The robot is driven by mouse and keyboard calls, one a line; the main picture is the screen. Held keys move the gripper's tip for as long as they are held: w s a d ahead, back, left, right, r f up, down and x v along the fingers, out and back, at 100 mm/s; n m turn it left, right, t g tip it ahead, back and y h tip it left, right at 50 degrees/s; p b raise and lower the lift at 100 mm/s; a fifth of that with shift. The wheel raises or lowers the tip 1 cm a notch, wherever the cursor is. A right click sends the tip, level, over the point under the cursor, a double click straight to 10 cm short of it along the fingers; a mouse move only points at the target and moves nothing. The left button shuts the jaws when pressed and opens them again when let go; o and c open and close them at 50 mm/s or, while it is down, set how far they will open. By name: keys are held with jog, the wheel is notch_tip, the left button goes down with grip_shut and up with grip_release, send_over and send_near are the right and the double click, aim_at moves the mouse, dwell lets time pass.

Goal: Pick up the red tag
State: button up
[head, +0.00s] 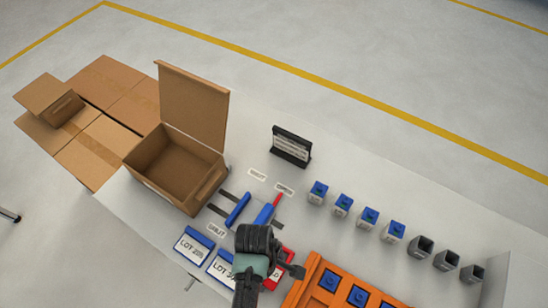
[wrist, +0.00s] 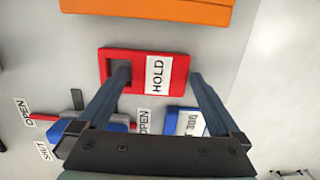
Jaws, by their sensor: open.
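The red tag (wrist: 138,70) lies flat on the pale table in the wrist view, with a white label reading HOLD on it. My gripper (wrist: 160,80) is open above it, one finger over the tag's left part and the other just past its right edge. The fingers do not visibly grip it. In the head view the red tag (head: 287,255) is partly hidden by my dark gripper (head: 268,262).
Blue-edged LOT tags (head: 195,245) lie left of my gripper. An orange rack (head: 308,272) is close on the right.

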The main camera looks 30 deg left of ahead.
jog(key=c, duration=1.1)
jog(key=shift+o, duration=0.2)
